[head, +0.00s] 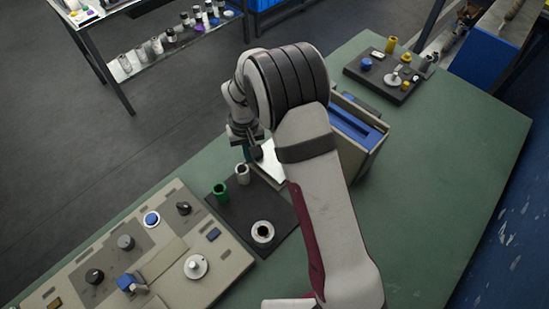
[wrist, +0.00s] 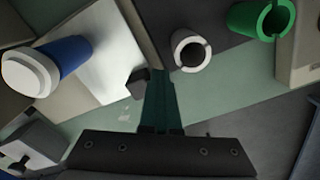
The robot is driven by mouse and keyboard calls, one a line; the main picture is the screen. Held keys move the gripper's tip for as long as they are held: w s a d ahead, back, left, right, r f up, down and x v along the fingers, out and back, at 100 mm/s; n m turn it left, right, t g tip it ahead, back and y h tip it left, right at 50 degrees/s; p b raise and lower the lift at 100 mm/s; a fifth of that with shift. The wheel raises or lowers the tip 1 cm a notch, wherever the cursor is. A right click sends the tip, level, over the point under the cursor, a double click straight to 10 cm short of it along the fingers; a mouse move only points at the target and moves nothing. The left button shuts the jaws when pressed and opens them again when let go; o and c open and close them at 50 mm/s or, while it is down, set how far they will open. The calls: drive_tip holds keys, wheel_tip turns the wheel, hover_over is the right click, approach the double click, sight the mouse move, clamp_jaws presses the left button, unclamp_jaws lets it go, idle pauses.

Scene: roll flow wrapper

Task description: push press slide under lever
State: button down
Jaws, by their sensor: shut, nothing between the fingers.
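My gripper (wrist: 158,85) is shut and empty, with its teal fingers together in the wrist view. In the head view my gripper (head: 246,155) is low beside a white plate (head: 270,164), left of a box-shaped machine (head: 372,150). A small dark block (wrist: 138,82) is just left of the fingertips, at the edge of the white plate (wrist: 100,55). A blue cylinder with a white cap (wrist: 62,58) is at the plate's left. I cannot tell which part is the press slide or the lever; my arm hides much of the machine.
A white ring-like cup (wrist: 190,50) and a green one (wrist: 262,20) stand close to the fingers. A dark mat (head: 225,212) carries them and a round white part (head: 263,232). A control panel (head: 175,245) lies front left. The green table is clear at right.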

drive_tip(key=shift+w+d, duration=3.9)
drive_tip(key=shift+s+a, duration=0.45)
wheel_tip(320, 180, up, 8)
drive_tip(key=s+d+r+m, duration=0.4)
drive_tip(key=s+r, duration=0.7)
drive_tip(key=s, duration=0.2)
drive_tip(key=s+d+m+y, duration=0.1)
drive_tip(key=s+m, duration=0.3)
drive_tip(key=s, duration=1.8)
drive_tip(key=shift+d+m+y, duration=0.3)
drive_tip(key=shift+y, duration=0.1)
